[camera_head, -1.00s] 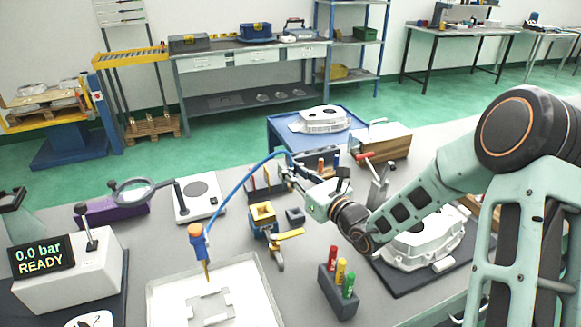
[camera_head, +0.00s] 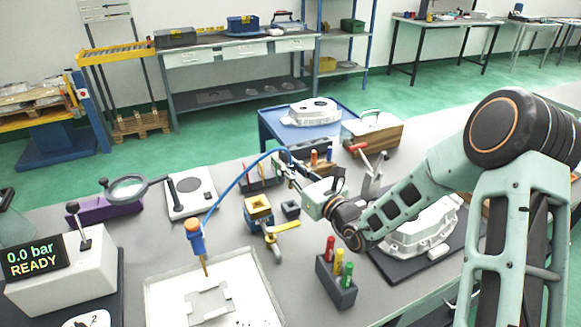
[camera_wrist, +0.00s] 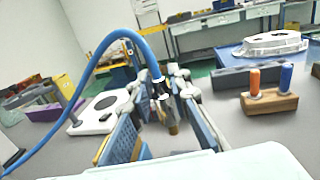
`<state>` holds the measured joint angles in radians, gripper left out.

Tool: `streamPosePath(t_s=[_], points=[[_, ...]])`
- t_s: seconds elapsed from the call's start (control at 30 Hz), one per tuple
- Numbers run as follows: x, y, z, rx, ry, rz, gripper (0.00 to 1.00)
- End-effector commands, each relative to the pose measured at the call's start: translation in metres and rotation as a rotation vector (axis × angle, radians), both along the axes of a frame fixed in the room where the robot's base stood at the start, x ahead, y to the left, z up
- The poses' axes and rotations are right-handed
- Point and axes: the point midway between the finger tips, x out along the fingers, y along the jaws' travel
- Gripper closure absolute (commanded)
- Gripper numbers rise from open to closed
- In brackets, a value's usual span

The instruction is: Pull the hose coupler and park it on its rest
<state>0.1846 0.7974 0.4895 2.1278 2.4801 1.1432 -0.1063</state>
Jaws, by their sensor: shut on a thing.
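A blue hose (camera_head: 236,182) arches from an orange and blue nozzle (camera_head: 196,238) with a brass tip, over the bench, to my gripper (camera_head: 284,168). In the wrist view the hose (camera_wrist: 112,38) comes down to a dark coupler with a brass-coloured end (camera_wrist: 166,108), between the fingers of my gripper (camera_wrist: 158,112). My gripper is shut on the coupler and holds it above the bench. A yellow valve block (camera_head: 258,211) with a yellow lever stands below and left of my gripper. I cannot tell which object is the coupler's rest.
A wooden block with orange and blue pegs (camera_wrist: 270,102) stands right of my gripper. A dark holder (camera_head: 336,284) with coloured bottles, a white tray (camera_head: 262,318) and a casting (camera_head: 422,232) lie nearer. The display (camera_head: 35,258) reads 0.0 bar READY.

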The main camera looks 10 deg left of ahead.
Motion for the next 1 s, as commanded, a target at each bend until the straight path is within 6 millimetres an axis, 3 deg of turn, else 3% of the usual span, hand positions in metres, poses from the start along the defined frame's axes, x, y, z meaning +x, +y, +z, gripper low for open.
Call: streamPosePath(t_s=[0.5,1.0], points=[[0.0,0.0,-0.048,0.001,0.001,0.0,1.0],[0.0,0.0,-0.052,0.001,-0.001,0.0,1.0]])
